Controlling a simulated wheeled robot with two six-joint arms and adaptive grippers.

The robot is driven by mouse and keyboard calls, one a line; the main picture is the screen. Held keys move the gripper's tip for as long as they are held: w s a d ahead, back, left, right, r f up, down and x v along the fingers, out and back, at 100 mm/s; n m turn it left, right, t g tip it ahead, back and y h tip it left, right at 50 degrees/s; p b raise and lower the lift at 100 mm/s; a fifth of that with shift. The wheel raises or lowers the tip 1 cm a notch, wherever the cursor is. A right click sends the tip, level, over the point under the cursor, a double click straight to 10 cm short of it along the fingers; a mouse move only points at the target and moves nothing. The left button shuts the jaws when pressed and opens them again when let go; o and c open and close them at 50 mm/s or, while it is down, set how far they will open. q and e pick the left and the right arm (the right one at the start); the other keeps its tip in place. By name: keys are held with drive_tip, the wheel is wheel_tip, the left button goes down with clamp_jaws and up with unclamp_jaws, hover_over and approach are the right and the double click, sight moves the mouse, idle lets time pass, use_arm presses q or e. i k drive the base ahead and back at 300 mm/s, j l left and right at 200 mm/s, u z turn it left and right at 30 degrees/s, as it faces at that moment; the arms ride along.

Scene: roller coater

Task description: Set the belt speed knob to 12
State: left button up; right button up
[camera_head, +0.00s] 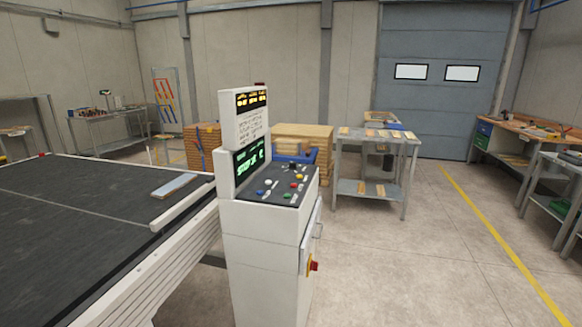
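A white control cabinet (262,240) stands in the middle of the view. Its sloped dark control panel (283,188) carries several small coloured knobs and buttons. A black knob (292,166) sits near the panel's back edge. The labels are too small to read, so I cannot tell which one is the belt speed knob or where it points. A green-lit display (249,162) is above the panel at its left, and an amber-lit display (251,99) is higher up. Neither gripper shows in the view.
The dark conveyor belt (60,215) fills the left, with a light board (173,186) on it. A red switch (314,266) juts from the cabinet's right side. A grey table (372,187) stands behind. The floor right of the cabinet is clear.

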sight(292, 165)
drive_tip(key=i+l+u, duration=0.15)
drive_tip(key=i, duration=0.7)
